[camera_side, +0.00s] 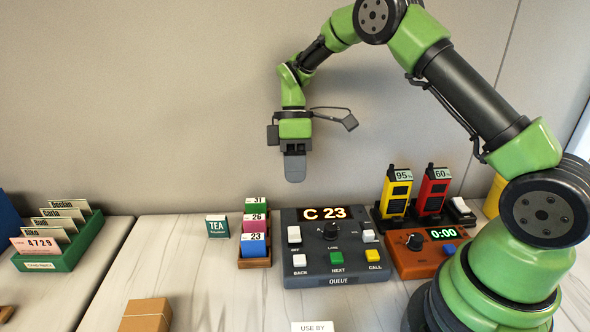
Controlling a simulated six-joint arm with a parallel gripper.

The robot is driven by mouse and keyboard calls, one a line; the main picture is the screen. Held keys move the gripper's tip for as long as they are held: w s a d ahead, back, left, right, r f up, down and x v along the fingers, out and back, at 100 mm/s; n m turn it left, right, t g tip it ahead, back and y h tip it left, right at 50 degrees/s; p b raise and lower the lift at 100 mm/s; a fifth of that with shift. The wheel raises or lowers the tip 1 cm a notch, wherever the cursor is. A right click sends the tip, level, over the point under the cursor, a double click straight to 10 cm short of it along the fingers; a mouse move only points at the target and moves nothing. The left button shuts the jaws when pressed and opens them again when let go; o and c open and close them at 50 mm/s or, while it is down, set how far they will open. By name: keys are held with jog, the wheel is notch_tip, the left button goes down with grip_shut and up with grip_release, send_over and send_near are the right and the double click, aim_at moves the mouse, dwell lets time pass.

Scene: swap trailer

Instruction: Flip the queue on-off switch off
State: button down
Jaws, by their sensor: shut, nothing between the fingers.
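The queue console (337,268) is a dark grey box marked QUEUE, with a display (324,213) lit and reading C 23.
Left of the console stand a card holder (256,263) and a TEA box (217,226). To its right are an orange timer (413,258) and yellow (396,190) and red (433,190) handsets. A USE BY card (312,327) lies in front.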

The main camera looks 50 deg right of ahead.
aim_at(296, 237)
notch_tip(296, 237, up, 4)
jog(key=shift+w+r, duration=0.1)
jog(key=shift+w, duration=0.05)
dwell(0.3)
jog(key=x, duration=1.4)
jog(key=shift+w, duration=0.1)
jog(key=shift+a+f, duration=0.1)
jog(key=shift+f, duration=0.2)
